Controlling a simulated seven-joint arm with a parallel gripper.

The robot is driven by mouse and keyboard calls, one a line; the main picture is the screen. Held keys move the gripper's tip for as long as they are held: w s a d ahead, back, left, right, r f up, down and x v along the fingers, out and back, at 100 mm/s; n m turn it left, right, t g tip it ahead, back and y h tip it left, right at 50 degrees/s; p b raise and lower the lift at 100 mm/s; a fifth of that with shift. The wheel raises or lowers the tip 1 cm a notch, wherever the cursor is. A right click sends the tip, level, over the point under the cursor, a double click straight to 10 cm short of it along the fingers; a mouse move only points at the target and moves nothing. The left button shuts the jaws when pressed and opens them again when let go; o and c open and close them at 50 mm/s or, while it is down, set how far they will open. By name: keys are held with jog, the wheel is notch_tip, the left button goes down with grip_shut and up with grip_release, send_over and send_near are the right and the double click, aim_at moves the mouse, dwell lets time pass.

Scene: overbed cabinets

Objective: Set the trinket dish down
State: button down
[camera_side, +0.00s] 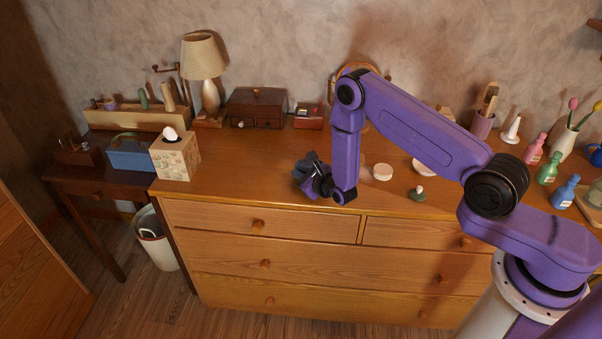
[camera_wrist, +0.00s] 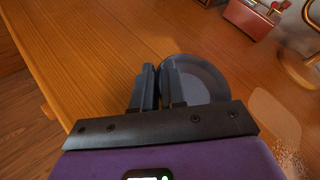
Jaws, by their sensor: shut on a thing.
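The trinket dish (camera_wrist: 207,78) is a round, shallow, grey-blue dish, seen in the wrist view just right of the fingers. My gripper (camera_wrist: 157,82) is shut on its near-left rim, with one finger to each side of the wall. In the side view my gripper (camera_side: 308,172) is low over the left half of the wooden dresser top (camera_side: 250,165), near its front edge. There the dish is mostly lost among the dark fingers. I cannot tell whether the dish touches the wood.
A tissue box (camera_side: 176,157) stands left of my gripper. A wooden chest (camera_side: 257,108) and a red box (camera_side: 308,117) stand behind.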

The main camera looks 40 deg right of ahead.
jog(key=shift+f, duration=0.1)
jog(key=c, duration=1.2)
grip_release()
